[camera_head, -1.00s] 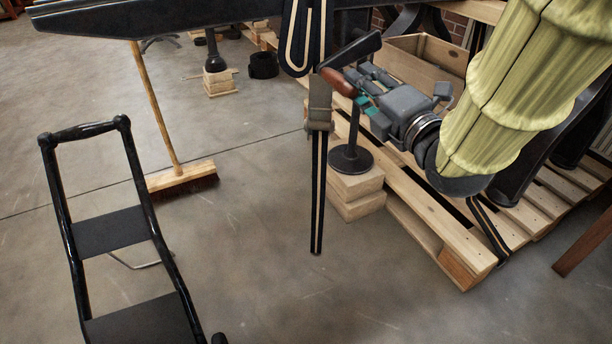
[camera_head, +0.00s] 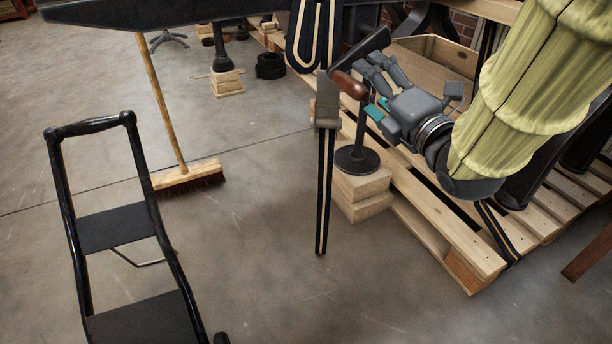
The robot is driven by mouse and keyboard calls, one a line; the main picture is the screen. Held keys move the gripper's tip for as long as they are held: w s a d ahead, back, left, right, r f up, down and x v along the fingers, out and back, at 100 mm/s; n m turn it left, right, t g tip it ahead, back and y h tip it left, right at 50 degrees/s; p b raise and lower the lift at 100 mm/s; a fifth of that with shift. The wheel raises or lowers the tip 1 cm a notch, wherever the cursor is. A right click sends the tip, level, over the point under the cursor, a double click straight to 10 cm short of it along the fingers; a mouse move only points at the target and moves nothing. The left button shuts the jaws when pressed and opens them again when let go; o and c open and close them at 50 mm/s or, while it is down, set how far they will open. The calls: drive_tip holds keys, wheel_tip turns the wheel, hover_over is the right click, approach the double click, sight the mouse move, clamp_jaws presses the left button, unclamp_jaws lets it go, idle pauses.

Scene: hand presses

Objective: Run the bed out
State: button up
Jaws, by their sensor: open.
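A brown wooden handle (camera_head: 349,85) sits on a black crank arm (camera_head: 362,47), at the upper middle of the head view. The crank slopes up to the right from near the handle. My gripper (camera_head: 368,90) is open, just right of the handle, with its fingers pointing left towards it. Its grey fingers are spread, and teal pads show on the lower one. Nothing shows between the fingers; I cannot tell whether they touch the handle. A long black beam (camera_head: 180,12) of the press crosses the top edge. Most of the press lies outside the view.
A striped strap (camera_head: 325,190) hangs left of the handle. A black post foot (camera_head: 357,158) stands on wooden blocks (camera_head: 362,195) below my gripper. A pallet (camera_head: 440,225) lies at right. A broom (camera_head: 190,175) and black cart (camera_head: 110,228) stand left. Middle floor is clear.

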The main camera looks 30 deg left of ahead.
sight(363, 98)
drive_tip(key=shift+s+a+f+n+g, duration=0.2)
drive_tip(key=shift+s+a+f+n, duration=0.2)
drive_tip(key=shift+a, duration=0.2)
drive_tip(key=shift+s+a+f+n+g, duration=0.2)
drive_tip(key=shift+s+a+f+n, duration=0.05)
drive_tip(key=shift+s+a+n, duration=0.3)
drive_tip(key=shift+p+v, duration=0.75)
drive_tip(key=shift+v, duration=2.05)
drive_tip(key=shift+b+v, duration=0.4)
drive_tip(key=shift+v, duration=1.2)
drive_tip(key=shift+w+d, duration=0.15)
